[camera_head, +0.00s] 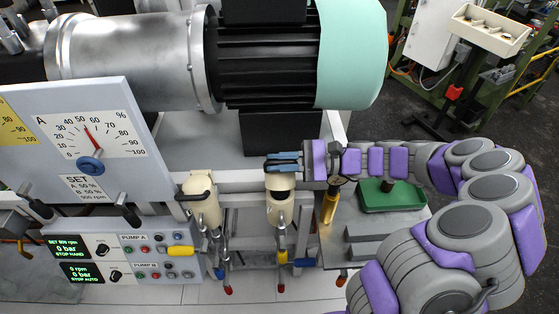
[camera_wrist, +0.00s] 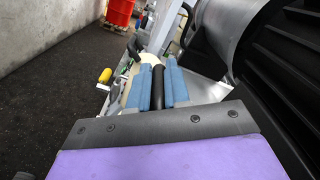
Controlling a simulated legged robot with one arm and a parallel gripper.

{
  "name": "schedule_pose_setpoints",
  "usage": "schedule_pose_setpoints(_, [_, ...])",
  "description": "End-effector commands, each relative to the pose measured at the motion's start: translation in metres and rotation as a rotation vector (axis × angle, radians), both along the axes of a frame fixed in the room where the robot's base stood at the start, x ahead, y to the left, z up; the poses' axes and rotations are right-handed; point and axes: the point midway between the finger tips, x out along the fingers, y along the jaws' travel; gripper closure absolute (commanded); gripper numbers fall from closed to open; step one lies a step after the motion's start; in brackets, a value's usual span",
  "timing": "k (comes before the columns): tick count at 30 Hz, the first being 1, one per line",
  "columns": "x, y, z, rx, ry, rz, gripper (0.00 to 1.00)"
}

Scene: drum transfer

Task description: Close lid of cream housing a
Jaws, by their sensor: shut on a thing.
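Two cream housings stand side by side under the motor in the head view: a left one (camera_head: 203,208) and a right one (camera_head: 280,207). I cannot tell from labels which is housing a. My gripper (camera_head: 284,162) is at the top of the right housing. Its blue fingers are closed around a black bar-shaped handle (camera_wrist: 158,88) in the wrist view. A dark gap shows at the top of the right housing, below the fingers. Its lid is mostly hidden by my gripper, so its angle is unclear. The left housing's top looks covered, with a black handle pointing left.
A large motor (camera_head: 265,65) with a mint cover (camera_head: 350,52) sits just behind. A gauge panel (camera_head: 85,140) and pump control panel (camera_head: 130,257) are at left. A green box (camera_head: 391,196) lies on the bench right. A red drum (camera_wrist: 119,12) stands far off.

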Motion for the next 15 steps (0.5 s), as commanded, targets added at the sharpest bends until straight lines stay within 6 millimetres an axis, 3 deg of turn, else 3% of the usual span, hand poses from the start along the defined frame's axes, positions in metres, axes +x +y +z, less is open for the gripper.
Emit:
schedule_pose_setpoints(8, [0.0000,-0.0001,-0.0001,-0.001,0.000,-0.001,0.58])
schedule_pose_setpoints(15, [0.0000,-0.0005,0.0001,-0.001,0.000,-0.001,0.58])
